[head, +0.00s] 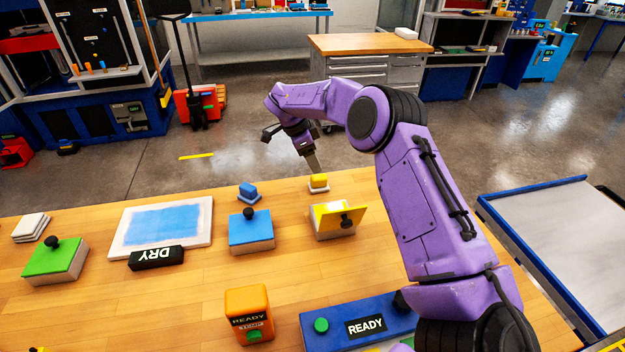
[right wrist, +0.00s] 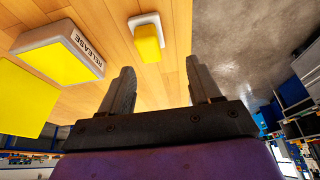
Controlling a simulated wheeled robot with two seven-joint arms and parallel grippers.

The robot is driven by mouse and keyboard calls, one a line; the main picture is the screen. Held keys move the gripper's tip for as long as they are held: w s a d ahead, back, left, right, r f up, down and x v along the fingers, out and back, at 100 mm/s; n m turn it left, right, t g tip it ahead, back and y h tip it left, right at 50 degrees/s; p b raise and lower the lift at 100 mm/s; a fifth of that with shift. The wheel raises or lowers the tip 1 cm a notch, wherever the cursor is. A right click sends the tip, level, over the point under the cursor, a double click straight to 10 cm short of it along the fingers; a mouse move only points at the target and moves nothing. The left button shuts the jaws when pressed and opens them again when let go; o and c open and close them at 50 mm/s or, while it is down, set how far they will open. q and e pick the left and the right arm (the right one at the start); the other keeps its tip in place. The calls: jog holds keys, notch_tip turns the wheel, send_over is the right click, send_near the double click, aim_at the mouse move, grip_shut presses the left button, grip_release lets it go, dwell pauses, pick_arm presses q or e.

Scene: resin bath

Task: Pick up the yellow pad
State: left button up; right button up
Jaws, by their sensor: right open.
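The yellow pad (head: 319,181) is a small yellow block on a white base, standing near the far edge of the wooden table. In the right wrist view the yellow pad (right wrist: 148,43) shows ahead of the fingertips, roughly between them and apart from both. My right gripper (head: 312,164) points down close above the pad in the head view; I cannot tell the exact gap there. The right wrist view shows the gripper (right wrist: 161,76) open, with nothing between its fingers. My left gripper is not in view.
A yellow box (head: 332,231) with its lid raised stands nearer than the pad; its RELEASE label shows in the wrist view. A small blue pad (head: 248,192) and a blue box (head: 250,234) lie left. A white-framed blue tray (head: 118,237) is further left.

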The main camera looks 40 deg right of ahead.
aim_at(319, 177)
jog(key=s, duration=0.1)
jog(key=s+f, duration=0.1)
jog(key=shift+s+d+p, duration=0.1)
jog(key=shift+s+p, duration=0.25)
jog(key=shift+s+f+p, duration=0.15)
jog(key=shift+f+p, duration=0.35)
jog(key=shift+f, duration=0.2)
jog(key=f, duration=0.1)
jog(key=w+f, duration=0.1)
jog(key=f, duration=0.2)
jog(key=shift+w+d+f+p, duration=0.25)
jog(key=shift+d+p, duration=0.05)
jog(key=shift+d, duration=0.1)
jog(key=shift+s+d+r, duration=0.15)
jog(key=shift+s+r, duration=0.1)
jog(key=shift+s, duration=0.2)
jog(key=shift+s+r, duration=0.1)
jog(key=c, duration=0.6)
jog(key=shift+a, duration=0.2)
jog(key=c, duration=0.4)
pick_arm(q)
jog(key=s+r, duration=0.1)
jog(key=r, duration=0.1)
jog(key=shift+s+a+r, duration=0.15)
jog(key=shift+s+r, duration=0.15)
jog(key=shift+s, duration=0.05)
pick_arm(e)
jog(key=shift+c, duration=0.3)
